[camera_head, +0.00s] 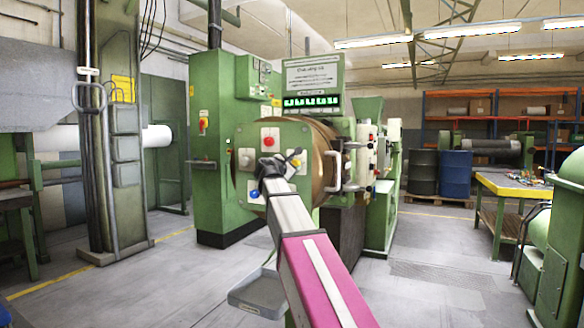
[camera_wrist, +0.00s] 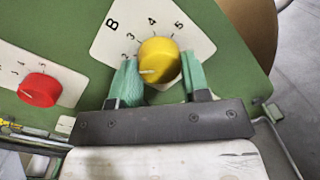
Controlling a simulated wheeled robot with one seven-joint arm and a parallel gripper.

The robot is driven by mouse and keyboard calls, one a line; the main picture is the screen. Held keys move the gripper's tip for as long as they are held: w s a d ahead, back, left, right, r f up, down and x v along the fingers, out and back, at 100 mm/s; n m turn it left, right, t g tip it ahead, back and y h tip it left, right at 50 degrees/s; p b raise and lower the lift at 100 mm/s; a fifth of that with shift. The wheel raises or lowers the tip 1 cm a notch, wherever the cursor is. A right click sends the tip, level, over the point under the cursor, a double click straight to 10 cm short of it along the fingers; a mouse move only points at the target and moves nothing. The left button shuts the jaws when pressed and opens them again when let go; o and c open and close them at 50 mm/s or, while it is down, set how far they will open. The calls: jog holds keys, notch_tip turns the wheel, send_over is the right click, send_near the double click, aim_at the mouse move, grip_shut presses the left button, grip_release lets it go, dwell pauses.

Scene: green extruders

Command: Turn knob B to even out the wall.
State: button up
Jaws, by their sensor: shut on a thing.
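Knob B is a yellow round knob (camera_wrist: 160,56) on a white dial plate (camera_wrist: 108,38) marked B, with the numbers 2 to 5 showing. Its white pointer line points left and slightly down, below the 2; a finger covers that part of the scale. My gripper (camera_wrist: 159,64) has its green fingers on both sides of this knob and is shut on it. In the head view my gripper (camera_head: 278,167) is at the round front of the green extruder (camera_head: 247,159) and hides the yellow knob.
A red knob (camera_wrist: 39,90) on its own dial is left of knob B. Another knob, blue (camera_head: 254,193), shows below my gripper in the head view. A display (camera_head: 312,102) with lit green marks stands above. A metal handle (camera_head: 333,172) sticks out at right.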

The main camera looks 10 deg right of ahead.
jog(key=shift+m, duration=0.3)
jog(key=shift+s+r+m+y, duration=0.1)
jog(key=shift+m+y, duration=0.3)
jog(key=shift+m, duration=3.2)
jog(key=shift+r+m+y, duration=0.1)
jog(key=shift+m+y, duration=0.3)
jog(key=shift+m, duration=3.2)
jog(key=o, duration=0.9)
